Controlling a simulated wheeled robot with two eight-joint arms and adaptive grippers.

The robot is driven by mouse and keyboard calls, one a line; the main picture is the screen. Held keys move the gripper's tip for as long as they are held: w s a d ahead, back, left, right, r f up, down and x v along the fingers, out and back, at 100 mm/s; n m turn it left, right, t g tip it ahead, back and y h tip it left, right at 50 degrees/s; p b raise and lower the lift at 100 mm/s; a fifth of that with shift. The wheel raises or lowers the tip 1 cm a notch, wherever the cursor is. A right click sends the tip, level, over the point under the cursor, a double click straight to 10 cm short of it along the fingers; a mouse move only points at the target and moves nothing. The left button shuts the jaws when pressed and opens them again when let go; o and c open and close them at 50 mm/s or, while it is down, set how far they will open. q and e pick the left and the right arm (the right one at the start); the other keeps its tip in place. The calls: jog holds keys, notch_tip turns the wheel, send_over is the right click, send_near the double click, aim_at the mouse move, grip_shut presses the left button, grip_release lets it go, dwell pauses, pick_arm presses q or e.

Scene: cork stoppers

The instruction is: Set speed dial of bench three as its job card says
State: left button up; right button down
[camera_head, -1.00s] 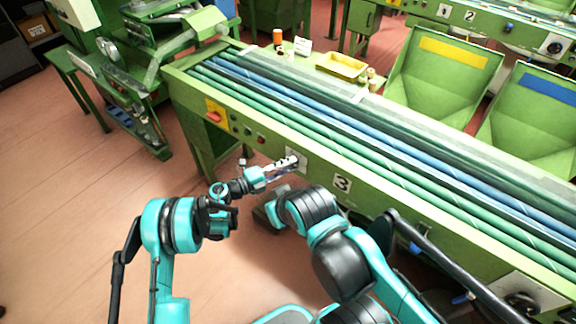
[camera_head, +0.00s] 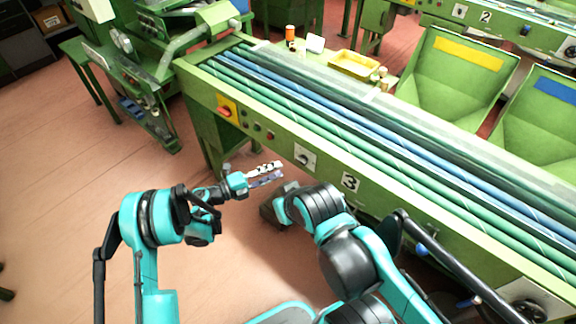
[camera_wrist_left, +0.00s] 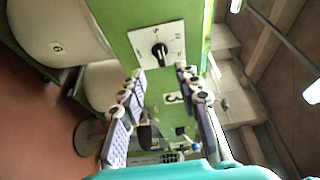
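The speed dial (camera_head: 305,158) of bench three is a black knob on a white square plate on the bench's green front, left of the number 3 sign (camera_head: 350,182). In the left wrist view the dial (camera_wrist_left: 159,52) is ahead, between and beyond the fingertips; its marks are too small to read. My left gripper (camera_head: 272,172) is open and empty, a little left of the plate and apart from it; its spread fingers also show in the left wrist view (camera_wrist_left: 158,88). My right arm is bent low in front of the bench; its gripper cannot be made out. No job card is readable.
A red switch on a yellow plate (camera_head: 227,109) and small buttons sit left of the dial. On the bench's far side are a yellow tray (camera_head: 354,64), an orange-topped jar (camera_head: 290,35) and a white object (camera_head: 315,43). Open floor lies left.

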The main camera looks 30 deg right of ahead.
pick_arm(q)
jog(key=shift+a, duration=1.65)
